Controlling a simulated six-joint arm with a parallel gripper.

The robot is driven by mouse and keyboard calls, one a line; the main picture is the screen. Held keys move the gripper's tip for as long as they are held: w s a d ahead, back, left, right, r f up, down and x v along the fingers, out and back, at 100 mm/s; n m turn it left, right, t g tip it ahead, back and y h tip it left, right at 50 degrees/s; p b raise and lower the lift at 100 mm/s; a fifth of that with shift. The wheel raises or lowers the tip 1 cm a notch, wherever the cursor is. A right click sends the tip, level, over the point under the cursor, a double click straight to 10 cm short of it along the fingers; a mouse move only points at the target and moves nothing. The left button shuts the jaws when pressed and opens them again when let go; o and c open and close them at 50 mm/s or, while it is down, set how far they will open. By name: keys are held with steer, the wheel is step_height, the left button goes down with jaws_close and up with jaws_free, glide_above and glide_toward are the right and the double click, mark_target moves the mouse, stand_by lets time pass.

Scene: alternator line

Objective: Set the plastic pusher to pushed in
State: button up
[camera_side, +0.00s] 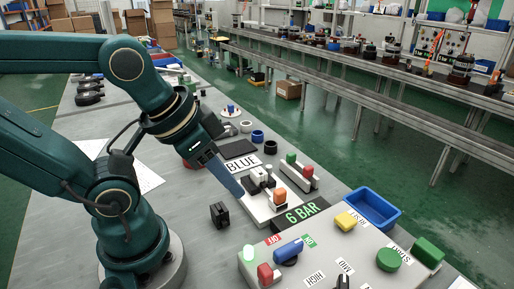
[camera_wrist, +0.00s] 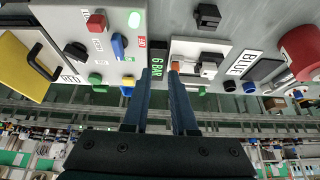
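A white base plate (camera_side: 262,212) carries an orange block (camera_side: 280,196) and a black-and-white part (camera_side: 257,180). I cannot tell for sure which piece is the plastic pusher; the orange block is one candidate. In the wrist view the plate (camera_wrist: 192,47), the orange block (camera_wrist: 176,66) and the black-and-white part (camera_wrist: 209,65) lie just beyond the right fingertip. My gripper (camera_side: 237,188) points down at the plate's left side in the side view. In the wrist view my gripper (camera_wrist: 161,73) has two dark fingers with a narrow empty gap between them. Contact with the plate cannot be told.
A rail with red and green knobs (camera_side: 300,170), a BLUE label (camera_side: 242,163), a black block (camera_side: 219,214) and a blue tray (camera_side: 373,208) stand around.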

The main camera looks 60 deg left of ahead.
steer(key=shift+s+m, duration=0.2)
steer(key=shift+m, duration=0.2)
jaws_close()
steer(key=w+r+m+g+y, duration=0.25)
steer(key=w+r+m, duration=0.45)
steer(key=m, duration=0.4)
steer(key=w+d+f+m+g+y, duration=0.2)
steer(key=w+d+f+m+g, duration=0.1)
steer(key=w+d+f+m, duration=0.3)
step_height(320, 180, down, 2)
steer(key=shift+w+d, duration=0.25)
steer(key=shift+d, duration=0.2)
steer(key=shift+f, duration=0.1)
